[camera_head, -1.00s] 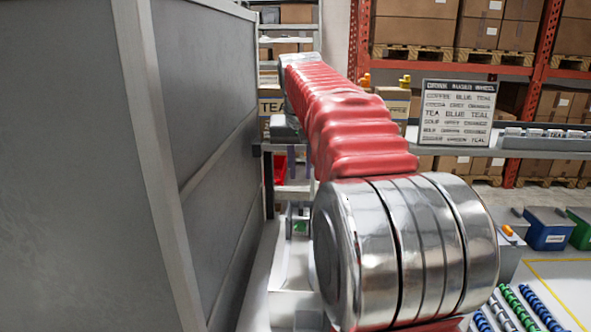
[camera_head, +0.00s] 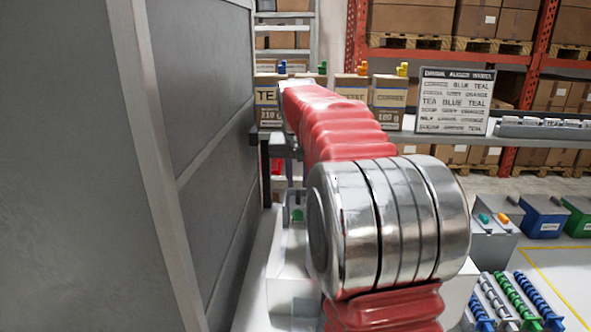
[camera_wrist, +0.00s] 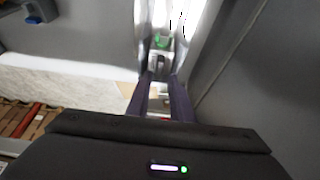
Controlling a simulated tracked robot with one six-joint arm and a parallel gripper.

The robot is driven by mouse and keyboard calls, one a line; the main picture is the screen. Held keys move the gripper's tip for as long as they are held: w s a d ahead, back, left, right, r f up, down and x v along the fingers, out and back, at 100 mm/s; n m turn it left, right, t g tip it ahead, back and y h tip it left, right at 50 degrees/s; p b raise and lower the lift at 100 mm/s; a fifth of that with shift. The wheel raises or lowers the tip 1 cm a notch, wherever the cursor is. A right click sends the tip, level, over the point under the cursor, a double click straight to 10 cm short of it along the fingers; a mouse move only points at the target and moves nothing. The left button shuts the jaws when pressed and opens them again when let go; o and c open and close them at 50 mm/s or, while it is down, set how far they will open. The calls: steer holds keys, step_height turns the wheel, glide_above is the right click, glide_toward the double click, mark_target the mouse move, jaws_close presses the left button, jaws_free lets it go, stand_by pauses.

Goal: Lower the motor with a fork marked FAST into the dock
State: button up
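In the wrist view my gripper (camera_wrist: 159,92) points away from the camera, its two dark purple fingers on either side of a narrow gap. A small grey part (camera_wrist: 159,66) shows at the fingertips; I cannot tell whether it is gripped. A green piece (camera_wrist: 162,41) lies just beyond it, among pale metal surfaces. In the head view a green piece (camera_head: 297,214) sits in a pale housing (camera_head: 285,262) below the shelf, left of my arm. My arm hides most of the gripper there. No FAST mark is readable, and I cannot tell motor from dock.
A tall grey cabinet (camera_head: 205,120) stands close on the left. Labelled boxes (camera_head: 388,98) with coloured knobs stand on the shelf, beside a printed sign (camera_head: 455,100). Coloured spirals (camera_head: 512,298) lie at lower right, before grey, blue (camera_head: 543,218) and green bins.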

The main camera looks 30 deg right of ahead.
mark_target(298, 194)
steer(key=shift+x, duration=2.85)
steer(key=shift+c, duration=0.3)
jaws_close()
steer(key=shift+o, duration=1.9)
jaws_free()
